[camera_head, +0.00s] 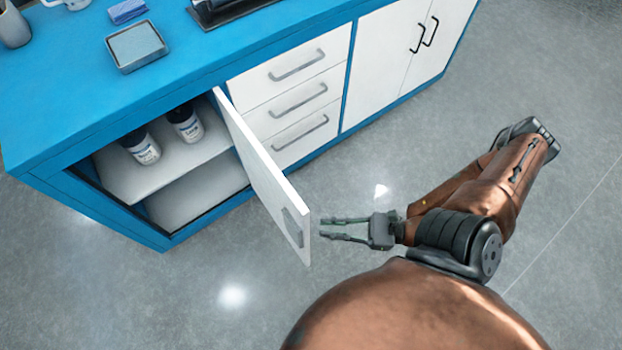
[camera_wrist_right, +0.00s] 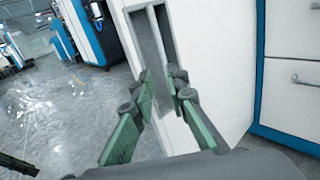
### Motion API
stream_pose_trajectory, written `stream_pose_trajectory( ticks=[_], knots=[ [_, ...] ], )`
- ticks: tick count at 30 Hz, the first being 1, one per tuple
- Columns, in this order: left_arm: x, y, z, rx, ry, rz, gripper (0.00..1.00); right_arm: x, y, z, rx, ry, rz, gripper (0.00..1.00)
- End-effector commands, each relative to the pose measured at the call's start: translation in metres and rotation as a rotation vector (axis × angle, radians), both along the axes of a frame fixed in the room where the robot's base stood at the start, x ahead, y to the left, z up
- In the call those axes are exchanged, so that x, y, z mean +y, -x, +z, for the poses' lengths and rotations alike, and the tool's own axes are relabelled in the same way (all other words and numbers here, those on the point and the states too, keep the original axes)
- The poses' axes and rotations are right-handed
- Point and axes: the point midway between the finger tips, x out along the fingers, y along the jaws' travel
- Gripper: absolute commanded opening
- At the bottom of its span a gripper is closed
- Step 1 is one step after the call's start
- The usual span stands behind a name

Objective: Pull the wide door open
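The wide white door (camera_head: 262,172) of the blue cabinet stands swung well out from its opening. It also fills the middle of the right wrist view (camera_wrist_right: 220,60). Its grey handle (camera_head: 293,227) is on the outer face near the free edge, and the handle also shows in the right wrist view (camera_wrist_right: 152,45). My right gripper (camera_head: 323,229) is open, its two fingers apart with nothing between them in the head view. The fingertips are close to the door's outer face by the handle; contact is not clear.
Two white bottles (camera_head: 142,147) (camera_head: 186,123) stand on the shelf (camera_head: 165,172) inside. Drawers (camera_head: 296,95) and closed double doors (camera_head: 405,45) are to the right. A grey tray (camera_head: 136,46) sits on the blue top (camera_head: 60,80). The floor (camera_head: 215,285) around the door is clear.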

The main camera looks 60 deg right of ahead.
Motion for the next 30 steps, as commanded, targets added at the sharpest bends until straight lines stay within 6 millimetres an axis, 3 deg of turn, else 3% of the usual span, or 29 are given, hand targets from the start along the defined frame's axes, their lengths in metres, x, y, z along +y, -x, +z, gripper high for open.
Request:
stream_pose_trajectory(
  ticks=[3, 9, 26, 30],
  knots=[
    [0.000, 0.000, 0.000, 0.000, 0.000, 0.000, 0.40, -0.006, 0.014, -0.001, 0.002, 0.002, 0.000, 0.14],
    [0.000, 0.000, 0.000, 0.000, 0.000, 0.000, 0.40, -0.010, 0.022, 0.000, 0.001, 0.001, 0.000, 0.14],
    [0.000, 0.000, 0.000, -0.001, 0.000, 0.000, 0.40, -0.010, 0.021, 0.000, 0.001, -0.003, -0.004, 0.14],
    [0.000, 0.000, 0.000, 0.000, 0.000, 0.001, 0.40, -0.020, 0.007, 0.000, 0.030, -0.082, -0.112, 0.14]
  ],
)
